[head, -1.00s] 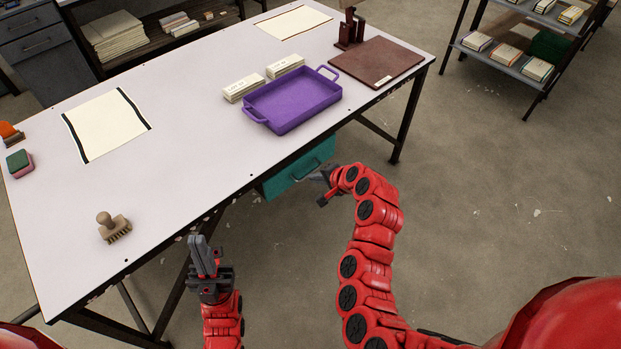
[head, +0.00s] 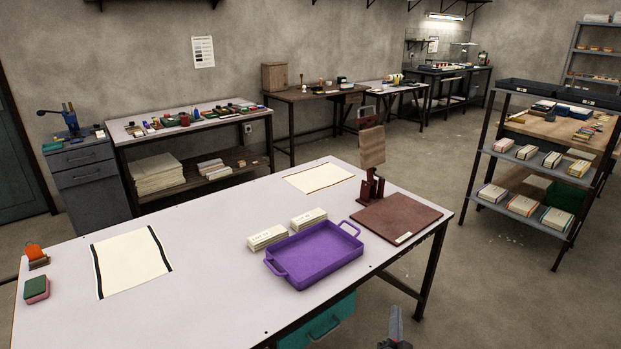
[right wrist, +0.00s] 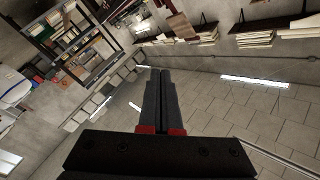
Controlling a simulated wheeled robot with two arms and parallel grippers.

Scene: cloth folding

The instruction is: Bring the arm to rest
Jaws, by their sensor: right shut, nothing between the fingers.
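My right gripper (head: 396,328) shows at the bottom edge of the head view, in front of the table and below its near edge. Only its grey tip and a bit of dark body are in the picture. In the right wrist view its two dark fingers (right wrist: 161,95) lie together, shut and empty. They point out over open room, clear of any object. My left gripper is not in the head view.
The white table (head: 210,230) carries a purple tray (head: 312,262), a cream cloth with black edges (head: 130,262), a brown board (head: 398,216) and a green-pink sponge (head: 36,289). A shelf rack (head: 540,180) stands right. The floor (head: 500,300) between is clear.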

